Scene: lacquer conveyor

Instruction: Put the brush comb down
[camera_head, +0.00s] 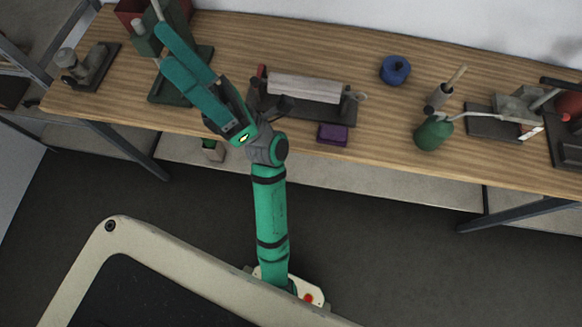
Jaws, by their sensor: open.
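My teal arm (270,215) rises from my base and bends over the wooden table. I cannot pick out the brush comb for certain. A small purple block (333,134) lies at the table's front edge, right of my gripper, but I cannot tell whether it is the comb. Part of the table under my arm is hidden.
A pale roller on a dark stand (310,90) is close to my gripper. A dark green device (170,93) and a grey device (85,68) stand left. A blue ring (395,69), green bulb (433,134) and dark plate (492,124) are right. Bare wood (385,115) lies between.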

